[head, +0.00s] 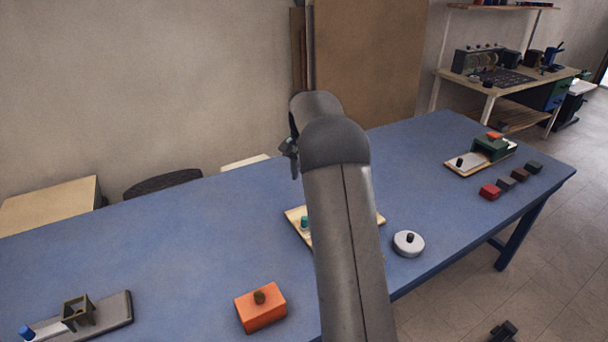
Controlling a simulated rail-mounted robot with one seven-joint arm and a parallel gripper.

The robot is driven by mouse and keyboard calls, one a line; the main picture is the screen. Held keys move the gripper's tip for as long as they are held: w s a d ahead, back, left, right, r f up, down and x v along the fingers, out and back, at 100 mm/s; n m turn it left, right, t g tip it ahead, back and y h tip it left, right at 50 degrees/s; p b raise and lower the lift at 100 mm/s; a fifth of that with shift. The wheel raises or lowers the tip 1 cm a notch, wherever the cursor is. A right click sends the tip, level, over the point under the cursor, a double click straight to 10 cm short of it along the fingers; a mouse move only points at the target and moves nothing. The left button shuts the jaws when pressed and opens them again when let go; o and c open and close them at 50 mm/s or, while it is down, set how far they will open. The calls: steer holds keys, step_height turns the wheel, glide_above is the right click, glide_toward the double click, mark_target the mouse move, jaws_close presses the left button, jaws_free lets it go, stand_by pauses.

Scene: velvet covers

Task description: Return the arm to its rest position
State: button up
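My arm rises from the bottom of the head view and reaches out over the blue table (190,235). Its grey elbow is near the middle of the picture. A small dark part of my gripper or wrist (290,150) shows at the left of the arm. The fingertips cannot be made out, and most of the far end is hidden behind my own arm. I cannot tell whether the gripper is open or holds anything.
An orange box (261,310) with a brown knob, a white round lid (408,246) and a wooden board (297,216), partly hidden by my arm, are nearby. A grey tray (120,315) is left; a green box (490,150) and several small blocks (490,191) are right.

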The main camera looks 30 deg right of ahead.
stand_by(0.4)
steer(key=s+a+r+n, duration=0.2)
steer(key=s+a+n, duration=0.2)
steer(key=s+a, duration=0.65)
steer(key=s+a+r+n, duration=0.35)
steer(key=s+a, duration=0.35)
steer(key=s, duration=0.7)
steer(key=s+a+f+n, duration=0.2)
steer(key=s, duration=0.4)
steer(key=s+a+f+n, duration=0.1)
steer(key=s+a+f, duration=0.15)
steer(key=s, duration=0.35)
step_height(320, 180, down, 10)
steer(key=d+b, duration=0.1)
steer(key=b, duration=0.8)
steer(key=shift+s+d+f, duration=0.2)
steer(key=shift+s+f, duration=0.05)
